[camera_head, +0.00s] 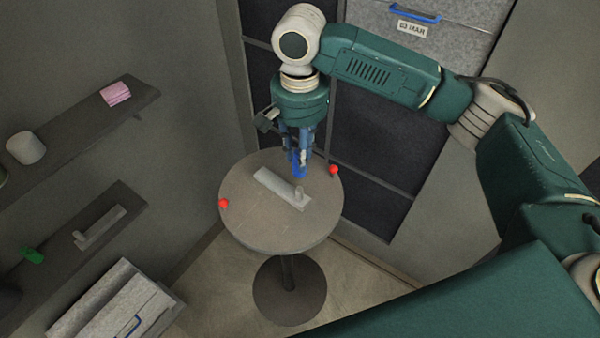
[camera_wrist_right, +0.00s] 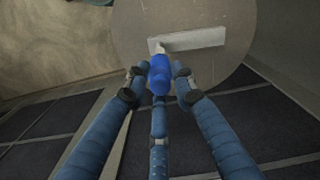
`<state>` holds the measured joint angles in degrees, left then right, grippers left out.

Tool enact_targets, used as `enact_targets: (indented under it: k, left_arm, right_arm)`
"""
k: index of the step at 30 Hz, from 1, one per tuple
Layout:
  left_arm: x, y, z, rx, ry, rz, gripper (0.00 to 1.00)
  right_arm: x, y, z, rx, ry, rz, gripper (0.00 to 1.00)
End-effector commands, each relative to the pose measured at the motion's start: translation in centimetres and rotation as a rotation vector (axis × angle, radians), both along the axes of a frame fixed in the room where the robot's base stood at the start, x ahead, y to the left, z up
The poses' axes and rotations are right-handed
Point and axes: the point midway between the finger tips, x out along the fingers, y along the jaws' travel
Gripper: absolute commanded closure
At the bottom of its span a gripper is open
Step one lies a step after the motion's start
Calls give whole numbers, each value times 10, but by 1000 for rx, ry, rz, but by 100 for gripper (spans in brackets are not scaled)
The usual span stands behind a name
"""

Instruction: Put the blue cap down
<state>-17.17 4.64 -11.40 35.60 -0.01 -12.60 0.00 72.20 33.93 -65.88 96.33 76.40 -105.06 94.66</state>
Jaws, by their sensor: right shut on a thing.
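The blue cap (camera_head: 299,170) is held at the fingertips of my right gripper (camera_head: 298,155), above the back part of the small round table (camera_head: 262,232). In the right wrist view the cap (camera_wrist_right: 160,76) sits between the closed blue fingers (camera_wrist_right: 160,90) of my right gripper. In the wrist view the cap overlaps part of this bar (camera_wrist_right: 200,39). I cannot tell the exact gap between cap and table. My left gripper is not in view.
Two red balls, one left (camera_head: 223,204) and one right (camera_head: 333,170), sit near the table's edge. Left wall shelves hold a pink stack (camera_head: 116,93), a white cup-like thing (camera_head: 25,148), a grey bar piece (camera_head: 99,228) and a green object (camera_head: 33,255). The table's front is clear.

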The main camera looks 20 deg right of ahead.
Motion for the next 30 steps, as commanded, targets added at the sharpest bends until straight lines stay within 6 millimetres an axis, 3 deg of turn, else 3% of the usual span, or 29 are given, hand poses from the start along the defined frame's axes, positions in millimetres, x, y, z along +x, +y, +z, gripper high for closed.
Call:
enact_targets:
  k: [3, 9, 16, 20, 23, 30]
  left_arm:
    - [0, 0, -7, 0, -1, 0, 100]
    - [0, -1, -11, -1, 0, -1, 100]
    - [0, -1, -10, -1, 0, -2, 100]
    - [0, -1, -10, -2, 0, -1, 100]
    - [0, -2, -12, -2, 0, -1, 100]
    - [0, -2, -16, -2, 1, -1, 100]
  right_arm:
    - [1, 1, 33, 4, -5, 1, 86]
    - [1, 1, 76, 1, -3, 0, 86]
    - [0, 0, 95, -1, 1, 0, 86]
    - [-3, -2, 93, -1, -2, 17, 86]
    - [-15, -9, 80, -7, -9, 84, 86]
    - [-77, -29, 32, -15, -19, 391, 86]
